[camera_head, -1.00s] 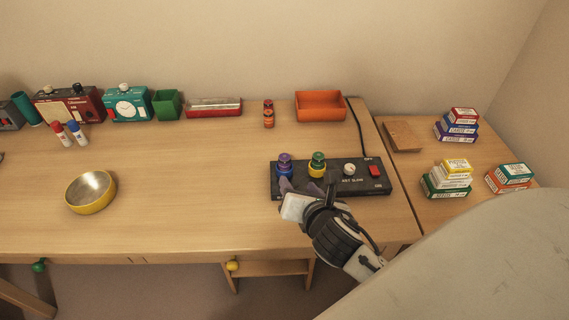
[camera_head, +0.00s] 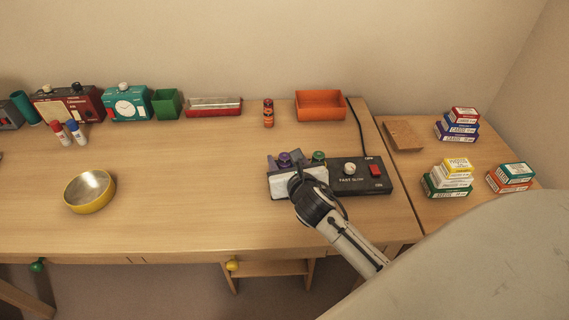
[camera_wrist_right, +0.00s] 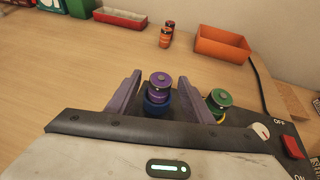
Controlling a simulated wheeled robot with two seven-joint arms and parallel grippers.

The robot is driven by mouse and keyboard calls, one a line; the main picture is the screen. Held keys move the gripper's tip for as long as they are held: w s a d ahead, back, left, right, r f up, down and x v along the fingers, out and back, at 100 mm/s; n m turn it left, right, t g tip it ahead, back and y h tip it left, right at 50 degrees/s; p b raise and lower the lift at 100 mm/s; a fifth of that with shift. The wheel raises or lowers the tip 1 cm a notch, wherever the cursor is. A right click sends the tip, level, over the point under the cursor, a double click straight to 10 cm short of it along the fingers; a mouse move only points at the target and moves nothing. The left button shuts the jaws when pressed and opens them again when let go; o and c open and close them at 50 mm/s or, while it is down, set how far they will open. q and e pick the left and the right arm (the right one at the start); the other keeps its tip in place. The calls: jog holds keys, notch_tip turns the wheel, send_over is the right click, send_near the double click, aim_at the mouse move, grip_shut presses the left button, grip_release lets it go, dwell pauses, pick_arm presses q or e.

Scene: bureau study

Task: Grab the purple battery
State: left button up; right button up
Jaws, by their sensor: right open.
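The purple battery (camera_wrist_right: 160,84) stands upright in a blue holder (camera_wrist_right: 157,104) on the black charger box, between the two purple fingers of my open right gripper (camera_wrist_right: 163,98) in the right wrist view. I see no contact between fingers and battery. In the head view the top of the purple battery (camera_head: 284,158) shows just beyond my right gripper (camera_head: 284,161), which hides its lower part. A green battery (camera_wrist_right: 221,98) stands to its right on the same charger (camera_head: 362,172), outside the fingers. My left gripper is not in view.
The charger has a white knob (camera_head: 349,168) and a red switch (camera_head: 376,170). An orange tray (camera_head: 320,106) and orange-black batteries (camera_head: 268,114) stand behind. A yellow bowl (camera_head: 90,191) is at left. Card boxes (camera_head: 446,180) are at right. The desk's middle is clear.

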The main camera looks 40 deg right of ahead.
jog(key=shift+w+d+f, duration=0.15)
jog(key=shift+w+f, duration=0.05)
jog(key=shift+w, duration=0.25)
jog(key=shift+r, duration=0.1)
grip_shut()
